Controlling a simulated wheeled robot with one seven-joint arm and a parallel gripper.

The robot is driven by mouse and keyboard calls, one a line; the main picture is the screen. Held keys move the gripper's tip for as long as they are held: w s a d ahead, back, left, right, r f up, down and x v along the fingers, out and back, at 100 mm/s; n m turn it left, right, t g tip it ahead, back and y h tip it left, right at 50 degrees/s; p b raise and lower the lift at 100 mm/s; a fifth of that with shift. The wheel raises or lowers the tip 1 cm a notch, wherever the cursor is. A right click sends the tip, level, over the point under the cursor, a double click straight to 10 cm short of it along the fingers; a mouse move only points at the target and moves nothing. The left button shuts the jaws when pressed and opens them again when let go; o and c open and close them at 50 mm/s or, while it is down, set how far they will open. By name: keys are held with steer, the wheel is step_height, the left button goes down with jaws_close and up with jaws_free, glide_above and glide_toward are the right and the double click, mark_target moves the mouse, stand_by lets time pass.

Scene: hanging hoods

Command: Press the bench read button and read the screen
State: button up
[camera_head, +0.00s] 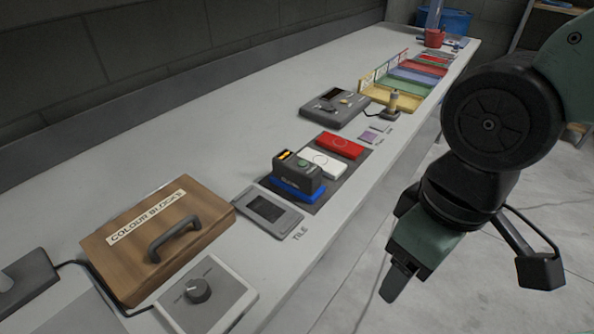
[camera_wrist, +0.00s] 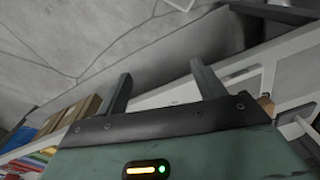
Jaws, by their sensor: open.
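A black instrument (camera_head: 297,176) with an orange-lit display and a green button on top sits on a blue tile on the bench (camera_head: 190,130). A flat grey panel with a dark window (camera_head: 266,208) lies in front of the black instrument. I cannot tell which control is the read button, and no display text is legible. My gripper (camera_head: 397,284) hangs off the bench's right side, apart from everything; its two fingers (camera_wrist: 160,72) are spread and empty in the wrist view.
A wooden box labelled COLOUR BLOCKS (camera_head: 158,238) and a grey dial box (camera_head: 206,295) stand in front. White (camera_head: 319,162) and red (camera_head: 341,145) tiles lie behind the instrument. A yellow rack (camera_head: 378,96) and coloured trays stand farther back. Floor beside the bench is clear.

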steer(key=shift+c, duration=0.3)
jaws_close()
stand_by(1.3)
